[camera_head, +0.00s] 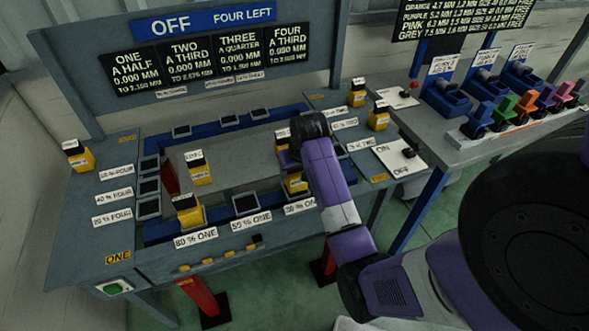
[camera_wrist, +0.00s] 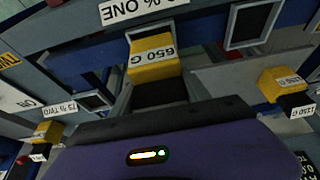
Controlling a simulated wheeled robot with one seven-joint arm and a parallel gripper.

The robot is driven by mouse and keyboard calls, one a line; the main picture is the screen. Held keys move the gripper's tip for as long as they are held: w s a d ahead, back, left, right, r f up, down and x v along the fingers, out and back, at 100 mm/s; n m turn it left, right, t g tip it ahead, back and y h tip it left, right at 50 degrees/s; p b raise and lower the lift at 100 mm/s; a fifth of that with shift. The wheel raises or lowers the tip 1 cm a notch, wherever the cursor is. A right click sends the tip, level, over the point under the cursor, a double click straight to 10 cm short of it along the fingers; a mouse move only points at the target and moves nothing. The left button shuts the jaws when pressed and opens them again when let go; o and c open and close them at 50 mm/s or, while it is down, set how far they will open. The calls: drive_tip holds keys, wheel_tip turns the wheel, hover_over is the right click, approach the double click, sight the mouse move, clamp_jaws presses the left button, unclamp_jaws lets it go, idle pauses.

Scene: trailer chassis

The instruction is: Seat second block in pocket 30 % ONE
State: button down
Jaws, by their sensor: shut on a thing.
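A yellow block labelled 650 G (camera_wrist: 153,62) with a dark top is in my gripper, and in the head view it shows partly (camera_head: 296,184) below the wrist. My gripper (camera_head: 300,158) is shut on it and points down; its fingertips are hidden. The block is at the near-edge pocket by the 30 % ONE label (camera_head: 300,208), whose end "% ONE" reads upside down in the wrist view (camera_wrist: 135,9). The pocket is mostly hidden, so I cannot tell whether the block is inside or above it. Another yellow block (camera_head: 188,211) stands at the 80 % ONE label (camera_head: 195,238).
An empty pocket (camera_head: 246,204) is at the 55 % ONE label. A yellow block (camera_head: 198,168) stands on the grey middle plate (camera_head: 232,160). More blocks stand at the bench's left and far right corners. The sign board (camera_head: 205,50) reads OFF, FOUR LEFT. A side bench (camera_head: 450,150) holds coloured parts.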

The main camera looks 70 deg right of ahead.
sight(298, 175)
drive_tip(key=shift+f+b, duration=0.65)
drive_tip(key=shift+f, duration=0.55)
drive_tip(key=c, duration=0.7)
unclamp_jaws()
drive_tip(key=shift+o, duration=1.3)
drive_tip(key=shift+f, duration=0.1)
drive_tip(key=shift+b+v, duration=0.35)
drive_tip(key=shift+v, duration=3.65)
